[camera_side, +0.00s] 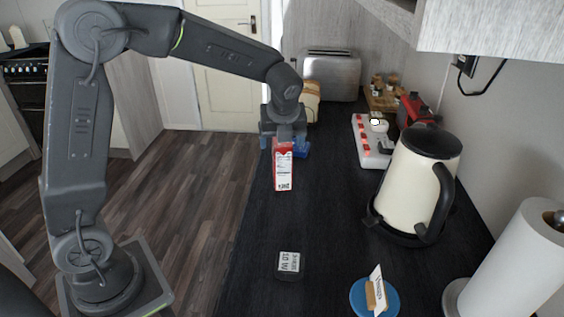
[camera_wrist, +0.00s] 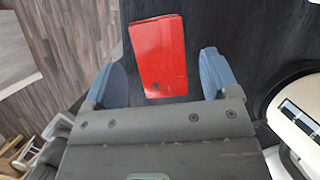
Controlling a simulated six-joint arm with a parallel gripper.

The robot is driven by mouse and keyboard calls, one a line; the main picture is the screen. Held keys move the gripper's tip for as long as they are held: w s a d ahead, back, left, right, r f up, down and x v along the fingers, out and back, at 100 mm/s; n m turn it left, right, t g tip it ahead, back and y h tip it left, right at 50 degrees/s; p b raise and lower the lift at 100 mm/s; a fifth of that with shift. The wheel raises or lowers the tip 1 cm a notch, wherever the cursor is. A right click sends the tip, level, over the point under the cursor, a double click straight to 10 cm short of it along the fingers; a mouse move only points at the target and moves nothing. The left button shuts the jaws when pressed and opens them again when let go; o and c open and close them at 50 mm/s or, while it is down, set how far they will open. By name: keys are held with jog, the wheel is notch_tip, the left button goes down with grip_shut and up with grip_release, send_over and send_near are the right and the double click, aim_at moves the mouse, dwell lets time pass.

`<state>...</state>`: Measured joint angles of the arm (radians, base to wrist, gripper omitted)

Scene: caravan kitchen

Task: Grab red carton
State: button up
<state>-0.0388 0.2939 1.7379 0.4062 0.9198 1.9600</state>
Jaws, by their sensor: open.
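The red carton (camera_side: 283,170) stands on the dark worktop in the side view, with a white label on its front. In the wrist view the red carton (camera_wrist: 158,55) lies between the two blue fingers, with a dark gap visible on each side. My gripper (camera_side: 287,148) is at the top of the carton in the side view. In the wrist view my gripper (camera_wrist: 166,80) is open, with one finger on either side of the carton. Whether a finger touches the carton in the side view I cannot tell.
A cream kettle (camera_side: 420,180) and a white power strip (camera_side: 370,142) stand right of the carton. A small dark item with a white label (camera_side: 289,262), a blue disc with a card (camera_side: 374,297) and a paper roll (camera_side: 520,260) are nearer. A toaster (camera_side: 332,76) stands behind. The worktop's left edge is close.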

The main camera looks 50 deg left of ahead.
jog(key=x, duration=0.4)
jog(key=shift+w, duration=0.2)
jog(key=shift+c, duration=0.4)
jog(key=shift+r, duration=0.1)
jog(key=c, duration=1.2)
jog(key=shift+c, duration=0.4)
jog(key=shift+r, duration=0.15)
